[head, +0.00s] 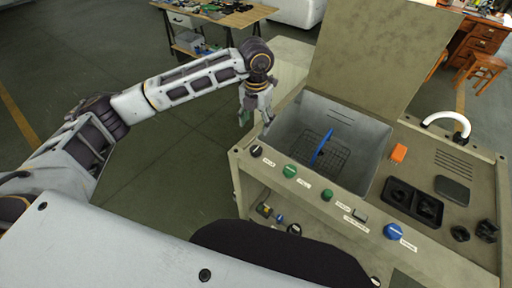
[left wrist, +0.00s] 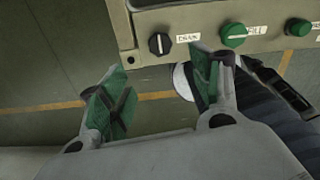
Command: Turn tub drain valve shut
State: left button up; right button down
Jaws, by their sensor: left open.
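The tub drain valve looks to be the black knob (head: 256,151) at the left end of the bench's front panel, beside a small white label. My left gripper (head: 256,114) is open and empty, near the bench's left corner and apart from the knob. In the left wrist view the green-padded fingers of the left gripper (left wrist: 158,78) are spread, with the knob beyond the gap between them. My right gripper is not in view.
The grey tub (head: 372,145) holds a wire basket (head: 318,158) and a blue item (head: 321,146). Green knobs (head: 290,171) and a blue knob (head: 393,231) sit along the same panel. A raised lid (head: 375,50) stands behind the tub. Floor left of the bench is clear.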

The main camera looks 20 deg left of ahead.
aim_at(256, 149)
pick_arm(q)
jog(key=shift+f, duration=0.1)
jog(key=shift+f+p, duration=1.25)
jog(key=shift+f, duration=5.55)
jog(key=shift+c, duration=0.4)
jog(key=c, duration=1)
